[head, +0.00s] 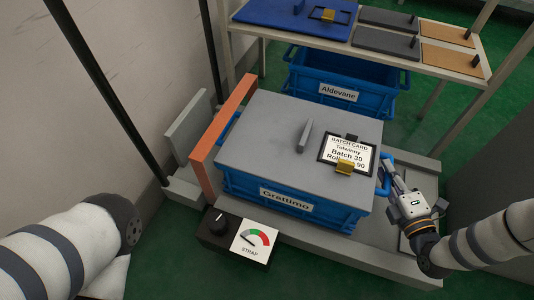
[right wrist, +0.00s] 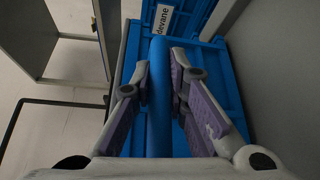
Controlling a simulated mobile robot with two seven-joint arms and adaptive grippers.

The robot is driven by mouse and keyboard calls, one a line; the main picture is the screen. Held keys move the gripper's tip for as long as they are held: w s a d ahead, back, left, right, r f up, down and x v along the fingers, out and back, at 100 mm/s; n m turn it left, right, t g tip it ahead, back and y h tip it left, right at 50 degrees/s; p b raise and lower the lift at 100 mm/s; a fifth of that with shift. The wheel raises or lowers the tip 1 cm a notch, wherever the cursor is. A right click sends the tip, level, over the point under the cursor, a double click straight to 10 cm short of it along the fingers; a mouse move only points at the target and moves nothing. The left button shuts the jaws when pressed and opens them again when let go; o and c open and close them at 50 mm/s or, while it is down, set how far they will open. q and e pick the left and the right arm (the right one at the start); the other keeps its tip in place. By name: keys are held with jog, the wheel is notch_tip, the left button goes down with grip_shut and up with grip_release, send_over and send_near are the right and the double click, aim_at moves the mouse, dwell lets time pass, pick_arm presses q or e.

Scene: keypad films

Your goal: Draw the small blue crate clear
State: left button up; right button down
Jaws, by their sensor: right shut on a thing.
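A blue crate labelled Grattimo (head: 285,201) stands in the middle of the head view under a flat grey lid (head: 260,140). A second blue crate, labelled Aldevane (head: 338,94), stands behind it below a shelf. It is open at the top, as far as it shows. My right gripper (head: 392,174) is at the right end of the Grattimo crate, with its fingers at the blue handle (head: 384,176). In the right wrist view the blue bar (right wrist: 159,110) runs between the two fingers (right wrist: 160,78). My left gripper is out of the head view; only its arm shows.
An orange board (head: 222,135) stands along the crate's left end. A batch card (head: 347,154) with a yellow clip lies on the lid. A strap gauge box (head: 238,238) is in front. The shelf (head: 392,45) holds blue, grey and tan plates. Green floor shows around.

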jog(key=shift+s+d, duration=0.25)
jog(key=shift+d, duration=0.55)
jog(key=shift+s+d, duration=0.2)
jog(key=shift+d, duration=0.65)
jog(key=shift+s+d, duration=0.25)
jog(key=shift+d, duration=0.55)
jog(key=shift+s+d, duration=0.25)
jog(key=shift+d, duration=0.7)
jog(key=c, duration=1.5)
grip_release()
jog(key=v, duration=1.2)
jog(key=shift+r, duration=0.1)
